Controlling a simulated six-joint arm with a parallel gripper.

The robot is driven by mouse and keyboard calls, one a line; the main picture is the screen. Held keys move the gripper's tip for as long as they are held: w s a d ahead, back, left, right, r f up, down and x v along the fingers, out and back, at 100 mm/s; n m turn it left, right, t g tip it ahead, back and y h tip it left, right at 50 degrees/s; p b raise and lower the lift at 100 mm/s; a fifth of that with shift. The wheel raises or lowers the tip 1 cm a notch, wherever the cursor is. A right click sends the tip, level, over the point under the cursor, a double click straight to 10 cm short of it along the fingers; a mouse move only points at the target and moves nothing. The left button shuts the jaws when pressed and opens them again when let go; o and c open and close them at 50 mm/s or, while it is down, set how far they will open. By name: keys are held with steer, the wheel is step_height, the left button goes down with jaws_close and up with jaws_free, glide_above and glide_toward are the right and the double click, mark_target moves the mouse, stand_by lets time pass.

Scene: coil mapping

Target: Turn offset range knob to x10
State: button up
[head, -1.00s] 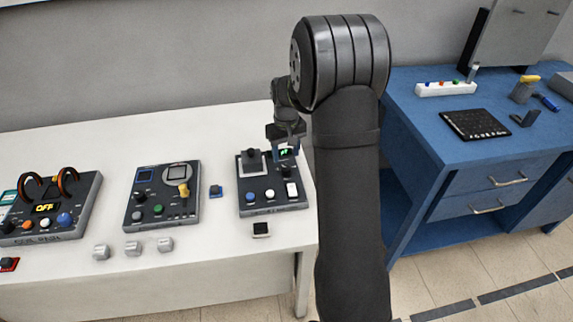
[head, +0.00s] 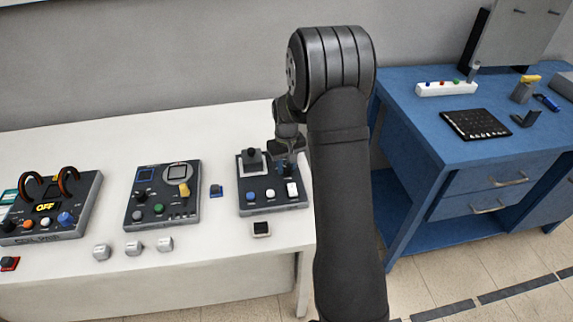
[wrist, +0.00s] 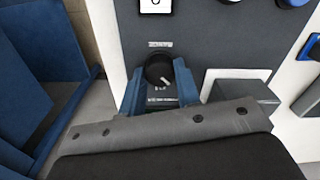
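The black round offset range knob (wrist: 160,69) with a pale pointer line shows in the wrist view, on the dark panel of the right-hand device (head: 255,210). The pointer slants down and right. My gripper (wrist: 160,72) has its two blue fingers apart, one on each side of the knob, very close to it. I cannot make out firm contact. The small lettering above and below the knob is too blurred to read.
A white switch (head: 292,190) and blue button (head: 249,196) are in front. Another panel (head: 140,212) stands left. The blue bench (head: 425,140) is to the right.

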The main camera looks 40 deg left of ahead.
mark_target(286, 167)
steer(key=shift+m, duration=0.4)
steer(key=m, duration=0.3)
steer(key=shift+m, duration=2.5)
steer(key=o, duration=1)
step_height(286, 167, up, 18)
steer(key=shift+f, duration=0.25)
